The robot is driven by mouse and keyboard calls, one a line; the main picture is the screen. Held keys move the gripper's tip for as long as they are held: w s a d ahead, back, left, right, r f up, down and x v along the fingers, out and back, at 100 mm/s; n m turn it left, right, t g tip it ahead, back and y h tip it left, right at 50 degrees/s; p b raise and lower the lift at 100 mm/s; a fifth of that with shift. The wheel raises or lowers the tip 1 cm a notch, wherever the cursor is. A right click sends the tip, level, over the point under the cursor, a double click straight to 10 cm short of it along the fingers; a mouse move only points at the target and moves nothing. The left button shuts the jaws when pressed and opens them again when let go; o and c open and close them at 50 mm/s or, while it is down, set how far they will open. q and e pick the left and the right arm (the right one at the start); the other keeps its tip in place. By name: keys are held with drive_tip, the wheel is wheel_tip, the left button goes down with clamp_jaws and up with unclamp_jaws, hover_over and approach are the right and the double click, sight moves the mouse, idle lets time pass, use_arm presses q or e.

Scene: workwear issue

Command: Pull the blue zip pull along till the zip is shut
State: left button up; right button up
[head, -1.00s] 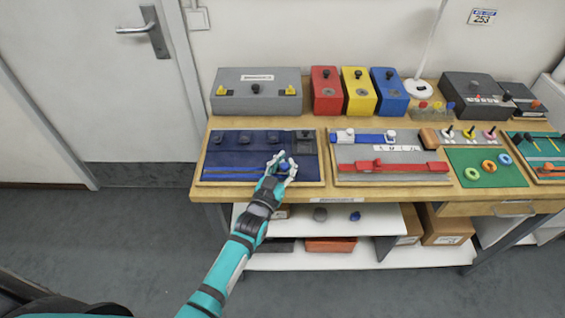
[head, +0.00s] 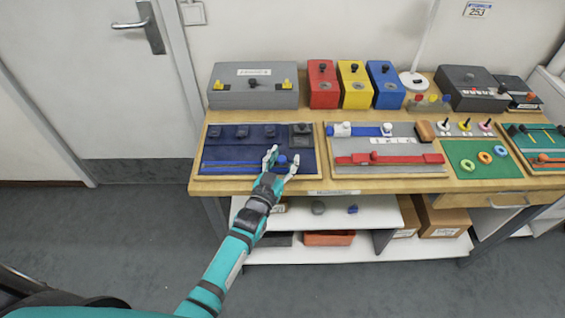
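The blue zip pull (head: 283,159) is a small round knob at the right end of a blue strip (head: 235,167) along the front of the navy panel (head: 228,150). My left gripper (head: 282,157) is over the right front part of this panel. Its two light fingers are spread apart, one on each side of the pull. I see a gap around the pull, though contact is hard to judge at this size. My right gripper is not in view.
Several dark knobs (head: 242,132) line the back of the navy panel. To its right is a grey board (head: 350,170) with blue and red strips. A grey box (head: 230,98) and red, yellow and blue boxes stand behind. A shelf (head: 375,215) is below the tabletop.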

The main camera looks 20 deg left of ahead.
use_arm(q)
drive_tip(key=s+a, duration=0.1)
drive_tip(key=s, duration=1.1)
drive_tip(key=shift+a, duration=0.2)
drive_tip(key=shift+f, duration=0.1)
